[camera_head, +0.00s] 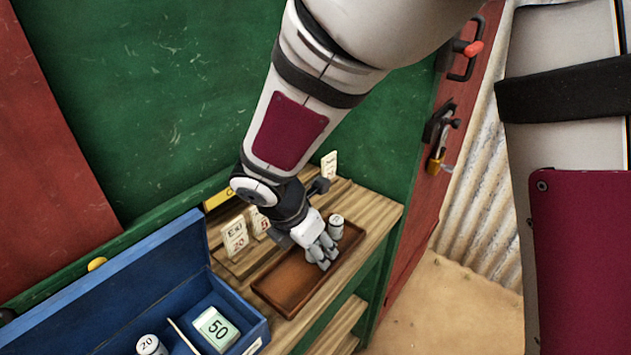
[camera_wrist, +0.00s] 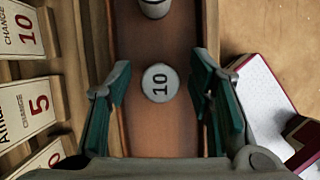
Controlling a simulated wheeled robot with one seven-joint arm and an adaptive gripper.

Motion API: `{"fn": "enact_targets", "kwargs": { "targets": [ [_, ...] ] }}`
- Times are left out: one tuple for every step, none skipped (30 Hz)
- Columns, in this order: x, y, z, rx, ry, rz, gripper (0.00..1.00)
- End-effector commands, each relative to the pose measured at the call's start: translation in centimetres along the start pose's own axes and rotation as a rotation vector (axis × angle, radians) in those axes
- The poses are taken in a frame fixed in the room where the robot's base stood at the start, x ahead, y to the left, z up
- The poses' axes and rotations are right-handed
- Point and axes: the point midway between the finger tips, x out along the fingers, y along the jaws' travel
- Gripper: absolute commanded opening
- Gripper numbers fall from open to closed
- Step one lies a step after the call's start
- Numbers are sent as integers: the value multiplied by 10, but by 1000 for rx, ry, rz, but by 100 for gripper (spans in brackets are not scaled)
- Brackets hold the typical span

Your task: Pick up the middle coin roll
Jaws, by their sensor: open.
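A coin roll (camera_wrist: 161,82) stands upright on the brown wooden tray (camera_wrist: 160,135), its pale round end marked 10 facing up in the wrist view. My gripper (camera_wrist: 160,95) is open, with one green-padded finger on each side of this roll and a gap visible on both sides. A second coin roll (camera_wrist: 155,8) stands farther along the tray, cut off by the top edge. In the head view that second roll (camera_head: 336,226) stands at the far end of the tray (camera_head: 285,297), beside my gripper (camera_head: 320,252). My fingers hide the 10 roll there.
Price cards (camera_head: 235,237) stand on the wooden shelf (camera_head: 376,212) left of the tray. An open blue box (camera_head: 125,285) at lower left holds a roll marked 20 (camera_head: 150,345) and a green block marked 50 (camera_head: 216,329). A green wall (camera_head: 150,110) rises behind.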

Motion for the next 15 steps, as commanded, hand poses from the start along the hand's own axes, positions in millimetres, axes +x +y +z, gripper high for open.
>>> {"fn": "enact_targets", "kwargs": {
  "targets": [
    [2, 0, 0, 0, 0, 0, 48],
    [2, 0, 0, 0, 0, 0, 48],
    [3, 0, 0, 0, 0, 0, 48],
    [2, 0, 0, 0, 0, 0, 48],
    [2, 0, 0, 0, 0, 0, 48],
    [2, 0, 0, 0, 0, 0, 48],
    [2, 0, 0, 0, 0, 0, 48],
    [2, 0, 0, 1, 0, 0, 45],
    [2, 0, 0, 1, 0, 0, 36],
    [2, 0, 0, 1, 0, 0, 30],
    [2, 0, 0, 1, 0, 0, 23],
    [2, 0, 0, 1, 0, 0, 14],
    [2, 0, 0, 1, 0, 0, 7],
    [2, 0, 0, 1, 0, 0, 0],
    [2, 0, 0, 1, 0, 0, 0]
  ]
}}
